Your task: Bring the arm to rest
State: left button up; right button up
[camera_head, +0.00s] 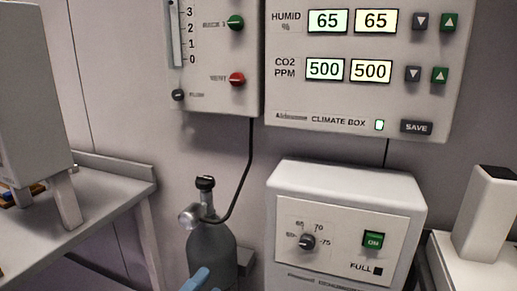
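A light blue fingertip (195,279) shows at the bottom edge, left of centre, in front of the grey gas cylinder. It slants up to the right and looks like part of my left gripper. A small second blue tip is barely visible beside it at the edge. The rest of that gripper is cut off, so its opening cannot be judged. My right gripper is out of view.
The gas cylinder (212,248) stands by the wall. A climate box panel (350,98) reads 65, 65, 500 and 500, with a valve panel (213,92) beside it. A white unit (345,183) with a dial and green ON button stands below. A grey table (108,190) is left.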

pick_arm(q)
jog(key=s+a+f+n+g+y+p, duration=0.5)
jog(key=s+n+p, duration=0.6)
jog(key=n+p, duration=0.7)
notch_tip(320, 180, down, 4)
jog(key=n+g+y, duration=0.2)
jog(key=y, duration=0.1)
jog(key=shift+n, duration=0.4)
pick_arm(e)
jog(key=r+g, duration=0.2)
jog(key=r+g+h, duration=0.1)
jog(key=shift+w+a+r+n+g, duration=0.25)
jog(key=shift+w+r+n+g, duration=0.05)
